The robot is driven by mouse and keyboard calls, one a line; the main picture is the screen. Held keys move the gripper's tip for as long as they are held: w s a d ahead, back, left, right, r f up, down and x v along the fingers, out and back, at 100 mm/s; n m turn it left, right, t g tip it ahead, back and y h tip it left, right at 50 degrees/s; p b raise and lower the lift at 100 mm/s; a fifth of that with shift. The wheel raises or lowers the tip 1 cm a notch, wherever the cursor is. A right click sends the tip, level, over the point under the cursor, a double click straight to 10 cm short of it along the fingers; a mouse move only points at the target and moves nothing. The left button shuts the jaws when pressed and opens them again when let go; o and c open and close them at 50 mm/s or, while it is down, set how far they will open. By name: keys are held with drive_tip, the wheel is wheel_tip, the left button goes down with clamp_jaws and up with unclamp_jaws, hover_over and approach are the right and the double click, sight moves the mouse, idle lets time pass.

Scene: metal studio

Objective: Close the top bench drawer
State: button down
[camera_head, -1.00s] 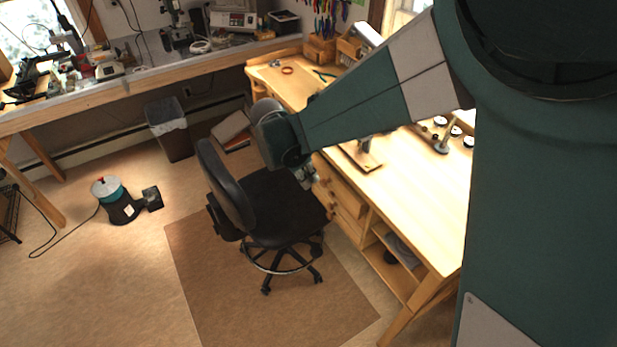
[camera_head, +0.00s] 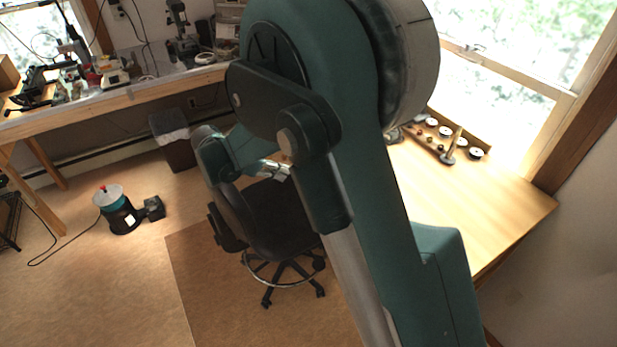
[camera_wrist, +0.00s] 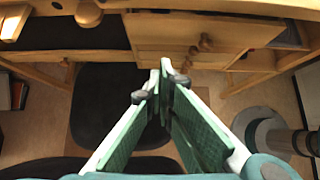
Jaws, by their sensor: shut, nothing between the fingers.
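The wooden bench (camera_head: 490,200) is on the right of the head view. My arm hides its drawer fronts there. In the wrist view, wooden drawer fronts (camera_wrist: 175,32) with round knobs (camera_wrist: 207,41) are at the top, beyond my fingertips. A dark gap shows along the upper edge of these fronts; I cannot tell how far the top drawer is open. My gripper (camera_wrist: 163,72) is shut and empty, its fingertips together and pointing toward the drawers, apart from the knobs in the picture. In the head view my gripper (camera_head: 277,170) is above the chair, partly hidden by my arm.
A black swivel chair (camera_head: 275,225) stands on a brown mat (camera_head: 215,290) in front of the bench, below my gripper. A trash bin (camera_head: 172,140) and a teal-and-black machine (camera_head: 120,210) are to the left. The floor at the left is mostly clear.

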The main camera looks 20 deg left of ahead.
drive_tip(key=shift+w+a, duration=0.1)
drive_tip(key=shift+a, duration=0.15)
drive_tip(key=shift+d+f, duration=0.1)
drive_tip(key=shift+f, duration=0.05)
drive_tip(key=w+d+f+b, duration=0.2)
drive_tip(key=w+d+f, duration=0.4)
drive_tip(key=w+d, duration=0.1)
drive_tip(key=shift+w+d+f, duration=0.35)
drive_tip(key=shift+w+f, duration=0.05)
idle(0.5)
drive_tip(key=shift+w+d, duration=1.7)
drive_tip(key=shift+w+d+r, duration=0.1)
